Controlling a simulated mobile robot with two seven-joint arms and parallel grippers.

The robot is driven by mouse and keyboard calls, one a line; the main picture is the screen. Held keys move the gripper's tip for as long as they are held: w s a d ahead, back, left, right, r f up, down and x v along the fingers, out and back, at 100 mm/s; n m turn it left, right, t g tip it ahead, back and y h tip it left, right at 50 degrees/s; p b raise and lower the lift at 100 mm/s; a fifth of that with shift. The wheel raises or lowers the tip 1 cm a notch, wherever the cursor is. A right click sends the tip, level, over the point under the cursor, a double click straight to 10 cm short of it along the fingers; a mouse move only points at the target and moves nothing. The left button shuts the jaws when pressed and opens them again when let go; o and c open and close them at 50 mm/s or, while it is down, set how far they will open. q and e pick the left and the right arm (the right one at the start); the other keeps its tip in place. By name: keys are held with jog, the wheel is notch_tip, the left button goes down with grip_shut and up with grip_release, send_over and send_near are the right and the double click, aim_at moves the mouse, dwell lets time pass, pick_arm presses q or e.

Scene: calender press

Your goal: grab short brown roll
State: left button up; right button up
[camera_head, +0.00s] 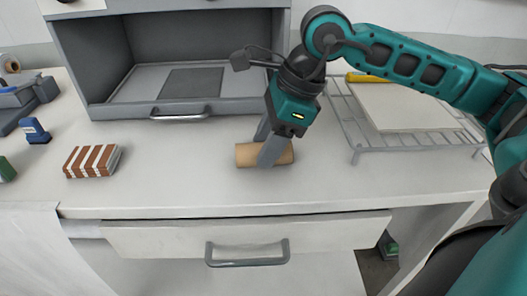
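A short tan-brown roll (247,155) lies on its side on the white counter, in front of the grey press. My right gripper (265,152) points down over the roll, with one grey finger in front of it and the other behind it. The fingers stand apart with the roll between them. I cannot tell whether they touch it. Part of the roll is hidden by the front finger. My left gripper is not in view.
A grey open press (125,103) with a handle stands behind. A wire rack (357,143) holding a pale board (410,108) is to the right. A red-and-white striped block (92,161) and a small blue object (35,131) lie left. The counter around the roll is clear.

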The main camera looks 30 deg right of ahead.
jog(key=c, duration=0.5)
jog(key=shift+r, duration=0.1)
jog(key=shift+c, duration=0.2)
